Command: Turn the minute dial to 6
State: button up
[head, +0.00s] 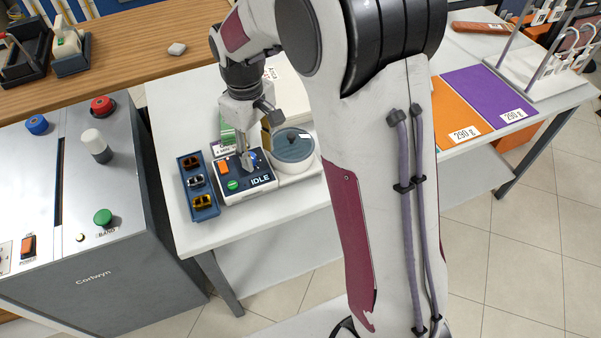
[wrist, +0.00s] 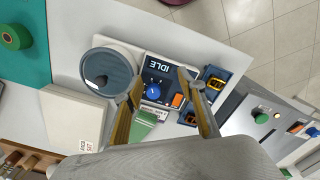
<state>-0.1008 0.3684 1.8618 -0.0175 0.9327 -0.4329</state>
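A small control box (head: 262,190) with a dark panel and a screen reading IDLE stands on the white table. Its blue dial (wrist: 153,92) shows between my fingers in the wrist view; its pointer and numbers are too small to read. In the head view the dial is largely hidden by my gripper (head: 246,162). The panel also has an orange switch (head: 224,169) and a green button (head: 232,185). My gripper (wrist: 160,82) is open and empty, pointing down above the panel, its fingers apart on either side of the dial. Whether it touches anything I cannot tell.
A round grey-lidded unit (head: 292,146) stands right beside the box. A blue tray (head: 205,200) with several small clips is at its left. A green card (wrist: 142,125) stands behind the panel. The grey cabinet (head: 75,250) with buttons is at left.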

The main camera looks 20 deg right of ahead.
jog(key=s+d+r+m+t, duration=0.1)
jog(key=s+r+m, duration=0.1)
jog(key=s+r, duration=0.3)
jog(key=s+d+r+m+t, duration=0.1)
jog(key=s+r, duration=0.4)
jog(key=s, duration=0.7)
jog(key=shift+d+m+t, duration=0.3)
jog(key=shift+d+m, duration=0.25)
jog(key=shift+m, duration=0.65)
jog(key=shift+r, duration=0.1)
dwell(0.5)
jog(key=s+d+r+t, duration=0.1)
jog(key=s+r+t, duration=0.2)
jog(key=s, duration=0.3)
jog(key=shift+s+r+m, duration=0.3)
jog(key=shift+r+m, duration=0.1)
jog(key=shift+r, duration=0.3)
jog(key=shift+d, duration=0.1)
